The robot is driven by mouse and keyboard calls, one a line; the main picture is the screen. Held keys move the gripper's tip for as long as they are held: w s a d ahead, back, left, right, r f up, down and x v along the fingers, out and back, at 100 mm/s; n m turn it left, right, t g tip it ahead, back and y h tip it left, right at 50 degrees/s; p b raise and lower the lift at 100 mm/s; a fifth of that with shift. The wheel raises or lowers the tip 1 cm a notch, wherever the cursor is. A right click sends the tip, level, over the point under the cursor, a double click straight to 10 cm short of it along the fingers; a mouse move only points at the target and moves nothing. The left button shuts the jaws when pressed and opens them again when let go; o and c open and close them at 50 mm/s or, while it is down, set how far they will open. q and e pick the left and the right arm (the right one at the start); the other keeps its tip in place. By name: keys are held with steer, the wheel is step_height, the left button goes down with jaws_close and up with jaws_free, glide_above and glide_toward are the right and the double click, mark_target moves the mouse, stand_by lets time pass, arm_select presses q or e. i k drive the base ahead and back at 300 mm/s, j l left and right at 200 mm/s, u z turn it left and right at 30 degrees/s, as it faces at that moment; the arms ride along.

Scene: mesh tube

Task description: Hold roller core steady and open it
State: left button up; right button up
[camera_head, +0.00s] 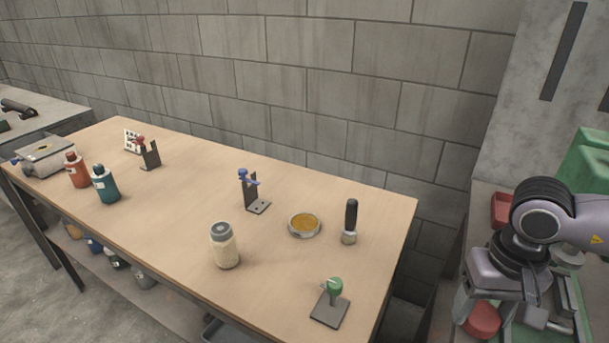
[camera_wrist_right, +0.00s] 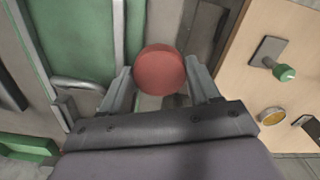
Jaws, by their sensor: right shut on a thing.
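My right gripper (camera_head: 484,308) hangs at the right of the head view, off the table's right end. In the right wrist view its fingers sit on both sides of a red round piece (camera_wrist_right: 160,70) and are shut on it. Its flat round face shows; the rest of its body is hidden. It also shows in the head view as a red piece (camera_head: 482,321) under the gripper. I cannot tell whether this is the roller core. A cream ridged cylinder with a lid (camera_head: 225,246) stands upright on the table, untouched. My left gripper is not in view.
The wooden table (camera_head: 180,215) carries a green-knobbed stand (camera_head: 330,305), an amber dish (camera_head: 304,225), a black-handled tool (camera_head: 350,222), a blue-topped bracket (camera_head: 251,192) and several items at the left. Another red piece (camera_head: 503,208) and green containers (camera_head: 585,165) are at right.

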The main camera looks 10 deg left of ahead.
mark_target(222, 236)
steer(key=k+j+u, duration=0.1)
steer(key=k+u, duration=0.15)
steer(key=k, duration=0.3)
steer(key=u, duration=1.05)
steer(key=i+u, duration=0.5)
steer(key=i+l, duration=0.15)
steer(key=i, duration=1.3)
